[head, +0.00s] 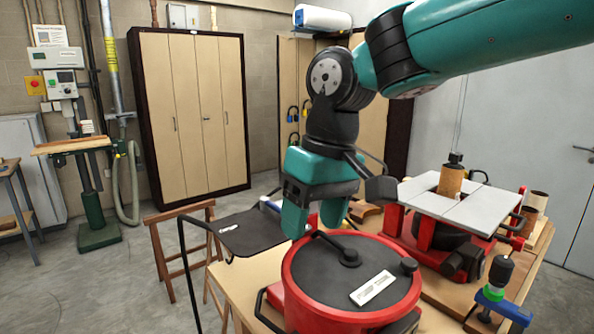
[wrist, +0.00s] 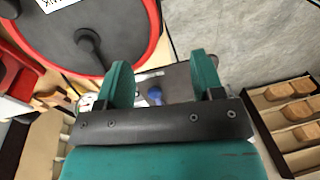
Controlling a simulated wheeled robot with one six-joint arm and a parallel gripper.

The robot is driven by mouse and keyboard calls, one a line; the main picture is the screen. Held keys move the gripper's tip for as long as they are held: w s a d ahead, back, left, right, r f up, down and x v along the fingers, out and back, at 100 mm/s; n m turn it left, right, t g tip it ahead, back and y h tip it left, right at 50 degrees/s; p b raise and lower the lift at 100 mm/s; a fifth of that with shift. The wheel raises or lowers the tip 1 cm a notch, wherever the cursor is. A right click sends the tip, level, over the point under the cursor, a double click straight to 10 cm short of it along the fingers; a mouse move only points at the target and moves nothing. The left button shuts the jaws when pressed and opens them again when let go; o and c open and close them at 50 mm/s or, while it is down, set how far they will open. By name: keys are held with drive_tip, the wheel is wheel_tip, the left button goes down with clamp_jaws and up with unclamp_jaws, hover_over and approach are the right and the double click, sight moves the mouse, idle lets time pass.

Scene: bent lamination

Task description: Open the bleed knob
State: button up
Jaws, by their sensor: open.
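My gripper (head: 314,212) is open, its two teal fingers pointing down at the far left rim of the red pot (head: 300,290). In the wrist view my gripper (wrist: 161,72) has nothing between its fingertips. A small blue knob (wrist: 154,95) shows beyond and between the fingers, over a dark sheet; they do not appear to touch it. A small blue part (head: 265,202) also shows at the dark sheet's edge in the head view. The pot's black lid (head: 318,270) has a central lever (head: 345,252) and a black knob (head: 409,266) at its right edge. No label identifies the bleed knob.
The dark sheet (head: 250,235) lies left of the pot on a stand. A red machine with a grey top (head: 420,195) stands behind right. A blue-and-green clamp-like tool (head: 500,300) is at the bench's right. Open floor (head: 120,290) lies to the left.

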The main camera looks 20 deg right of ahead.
drive_tip(key=w+d+r+m+h+p, duration=0.3)
drive_tip(key=w+r+m, duration=0.6)
drive_tip(key=w+r, duration=0.7)
drive_tip(key=shift+y, duration=0.5)
drive_tip(key=f+p, duration=0.1)
drive_tip(key=f, duration=0.5)
drive_tip(key=f+p, duration=0.1)
drive_tip(key=f, duration=0.5)
drive_tip(key=w+f+p, duration=0.1)
drive_tip(key=f, duration=0.5)
drive_tip(key=shift+w, duration=0.1)
drive_tip(key=shift+a, duration=0.1)
drive_tip(key=c, duration=0.9)
